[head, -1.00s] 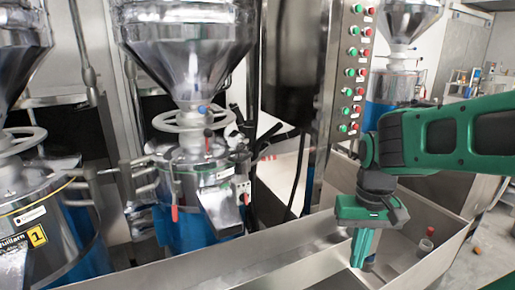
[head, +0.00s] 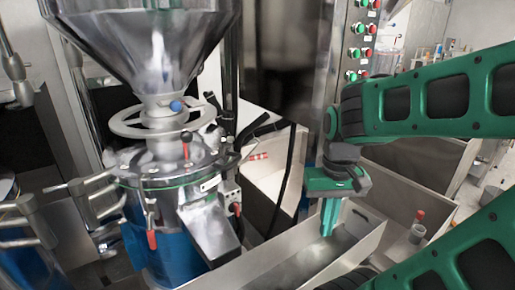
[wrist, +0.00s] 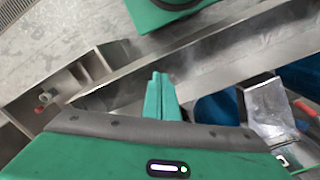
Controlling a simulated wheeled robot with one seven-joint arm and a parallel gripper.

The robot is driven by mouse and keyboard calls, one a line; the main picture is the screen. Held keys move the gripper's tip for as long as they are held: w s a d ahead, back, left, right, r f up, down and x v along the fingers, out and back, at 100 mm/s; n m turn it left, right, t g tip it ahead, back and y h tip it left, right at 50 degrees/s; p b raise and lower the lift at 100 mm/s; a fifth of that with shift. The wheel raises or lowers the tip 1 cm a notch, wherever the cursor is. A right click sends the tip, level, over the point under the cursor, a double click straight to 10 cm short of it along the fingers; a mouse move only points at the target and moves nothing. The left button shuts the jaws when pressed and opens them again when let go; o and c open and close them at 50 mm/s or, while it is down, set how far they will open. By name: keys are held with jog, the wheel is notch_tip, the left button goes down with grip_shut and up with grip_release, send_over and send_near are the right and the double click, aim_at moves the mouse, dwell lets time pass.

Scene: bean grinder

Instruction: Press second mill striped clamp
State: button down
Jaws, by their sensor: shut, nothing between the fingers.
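The mill (head: 170,185) with a steel hopper and blue lower body stands left of centre in the head view. Red-handled clamps show on its front (head: 151,234) and beside its chute (head: 235,209). I cannot make out stripes on either. A small red-and-white striped piece (head: 258,156) shows right of the mill; I cannot tell whether it is a clamp. My gripper (head: 328,232) is shut and empty, pointing down above the steel trough, right of the mill and apart from it. In the wrist view its fingers (wrist: 158,92) are together, with the mill's chute (wrist: 268,108) to the right.
A steel trough (head: 285,265) runs in front of the mill. A panel of red and green buttons (head: 361,45) stands behind my arm. Another mill (head: 20,262) is partly visible at far left. Black hoses hang right of the mill.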

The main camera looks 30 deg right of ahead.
jog(key=w+d+r+t+h, duration=0.1)
jog(key=w+r, duration=0.3)
jog(key=w, duration=0.7)
jog(key=w+d+r+n+t+h, duration=0.1)
jog(key=w+r, duration=0.3)
jog(key=w, duration=0.6)
jog(key=w+d+r+t, duration=0.1)
jog(key=w+r, duration=0.3)
jog(key=w, duration=0.7)
jog(key=shift+w+d+n+t+h, duration=0.3)
jog(key=shift+w+t+h, duration=0.1)
jog(key=shift+t, duration=0.2)
send_near(253, 159)
jog(key=w+d+f, duration=0.2)
jog(key=d+f, duration=0.2)
jog(key=d, duration=0.1)
jog(key=shift+s+a+f, duration=0.15)
jog(key=shift+s, duration=0.05)
jog(key=shift+a, duration=0.2)
